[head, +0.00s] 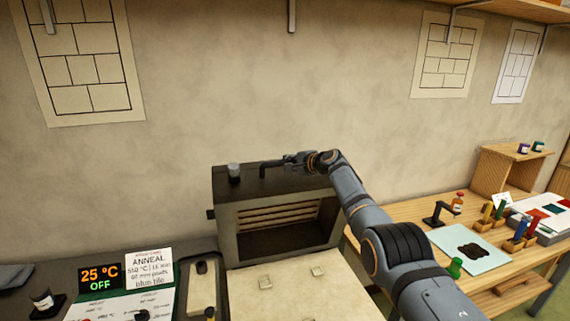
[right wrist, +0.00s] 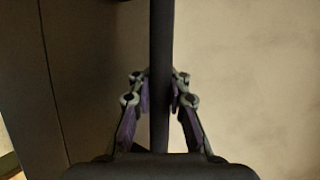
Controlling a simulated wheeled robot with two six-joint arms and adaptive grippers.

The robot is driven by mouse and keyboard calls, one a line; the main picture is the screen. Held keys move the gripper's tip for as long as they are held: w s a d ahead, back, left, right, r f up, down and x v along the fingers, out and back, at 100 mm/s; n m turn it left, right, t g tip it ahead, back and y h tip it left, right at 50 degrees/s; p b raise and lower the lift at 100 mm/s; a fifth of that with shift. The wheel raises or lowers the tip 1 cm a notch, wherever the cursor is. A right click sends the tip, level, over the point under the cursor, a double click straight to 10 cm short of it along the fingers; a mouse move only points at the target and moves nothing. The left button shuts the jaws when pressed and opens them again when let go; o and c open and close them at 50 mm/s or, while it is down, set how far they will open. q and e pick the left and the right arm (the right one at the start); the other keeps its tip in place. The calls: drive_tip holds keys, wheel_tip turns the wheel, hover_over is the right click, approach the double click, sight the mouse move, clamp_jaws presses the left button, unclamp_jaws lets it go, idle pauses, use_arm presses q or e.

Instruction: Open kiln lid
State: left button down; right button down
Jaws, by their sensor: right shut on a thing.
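The kiln (head: 225,222) is a dark box in the middle of the head view. Its hollow side faces me and shows a pale ridged lining inside. My left gripper is not in view.
A pale slab (head: 285,298) with small blocks lies in front of the opening. A control panel (head: 100,277) reading 25 °C OFF is at left. A wooden bench (head: 395,211) with bottles, tools and a pale mat stands right. The wall is close behind.

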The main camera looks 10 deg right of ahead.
drive_tip(key=shift+r, duration=0.3)
drive_tip(key=c, duration=1.4)
unclamp_jaws()
drive_tip(key=shift+o, duration=0.7)
drive_tip(key=shift+s+d, duration=0.1)
drive_tip(key=shift+s, duration=0.15)
drive_tip(key=shift+w+f, duration=0.1)
drive_tip(key=shift+s+d, duration=0.3)
drive_tip(key=shift+s, duration=0.25)
drive_tip(key=v, duration=1.1)
drive_tip(key=shift+a, duration=0.15)
